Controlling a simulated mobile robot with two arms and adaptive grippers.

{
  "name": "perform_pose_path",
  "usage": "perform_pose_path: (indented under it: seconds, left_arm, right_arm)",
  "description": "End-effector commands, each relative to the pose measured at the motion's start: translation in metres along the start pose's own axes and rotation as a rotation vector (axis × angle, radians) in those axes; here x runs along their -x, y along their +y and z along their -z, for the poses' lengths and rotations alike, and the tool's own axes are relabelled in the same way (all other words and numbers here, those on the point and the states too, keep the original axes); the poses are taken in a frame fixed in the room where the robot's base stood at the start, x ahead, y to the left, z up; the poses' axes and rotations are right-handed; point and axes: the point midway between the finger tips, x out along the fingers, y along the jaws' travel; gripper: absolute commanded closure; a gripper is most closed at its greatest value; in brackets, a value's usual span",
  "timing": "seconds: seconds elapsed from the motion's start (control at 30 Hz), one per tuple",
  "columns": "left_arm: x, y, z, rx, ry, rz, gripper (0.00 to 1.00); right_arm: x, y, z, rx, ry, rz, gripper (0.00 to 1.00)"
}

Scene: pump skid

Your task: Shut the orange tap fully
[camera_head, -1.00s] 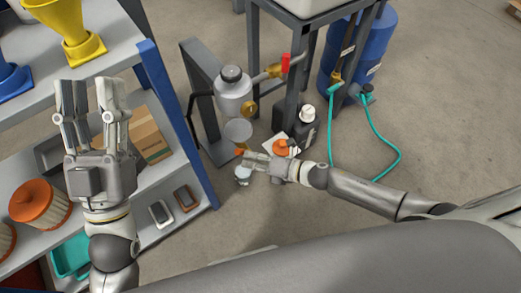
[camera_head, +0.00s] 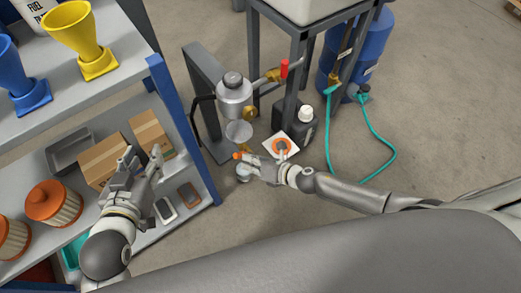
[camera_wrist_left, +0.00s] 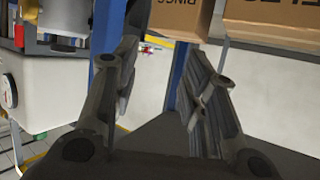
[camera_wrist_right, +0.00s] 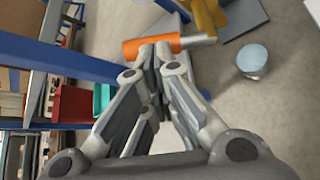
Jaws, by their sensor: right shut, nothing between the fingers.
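The orange tap (camera_head: 238,155) is a small orange handle low below the grey filter housing. In the right wrist view the handle (camera_wrist_right: 150,46) lies crosswise just beyond my fingertips, with a grey stub at its right end and a yellow body behind. My right gripper (camera_head: 247,159) is shut and empty, its tips (camera_wrist_right: 155,56) close against the orange handle; I cannot tell whether they touch. My left gripper (camera_head: 142,158) is open and empty by the shelf; its parted fingers also show in the left wrist view (camera_wrist_left: 163,55).
A red tap handle (camera_head: 284,68) sits above, beside the filter housing (camera_head: 234,96). A pale round-topped vessel (camera_wrist_right: 252,58) stands on the floor near the orange tap. A dark canister (camera_head: 302,125) and a blue drum (camera_head: 372,45) stand behind. Shelves with cartons (camera_head: 100,160) are left.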

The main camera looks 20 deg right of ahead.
Motion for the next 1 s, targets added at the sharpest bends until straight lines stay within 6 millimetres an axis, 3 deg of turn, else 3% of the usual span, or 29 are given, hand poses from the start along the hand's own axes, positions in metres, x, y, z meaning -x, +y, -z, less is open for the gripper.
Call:
perform_pose_path:
  seconds: [0.37,0.63,0.8,1.0]
  left_arm:
    - [0.028,-0.010,-0.067,0.003,-0.365,0.022,0.60]
    - [0.074,-0.016,-0.117,0.012,-0.681,0.040,0.60]
    - [0.100,-0.018,-0.132,0.016,-0.811,0.047,0.60]
    - [0.107,-0.019,-0.136,0.018,-0.850,0.048,0.60]
  right_arm:
    - [-0.003,0.003,0.003,0.100,0.000,0.067,1.00]
    - [-0.006,0.004,0.008,0.199,-0.001,0.132,1.00]
    - [-0.009,0.003,0.012,0.269,-0.001,0.180,1.00]
    - [-0.011,-0.001,0.016,0.323,-0.001,0.215,1.00]
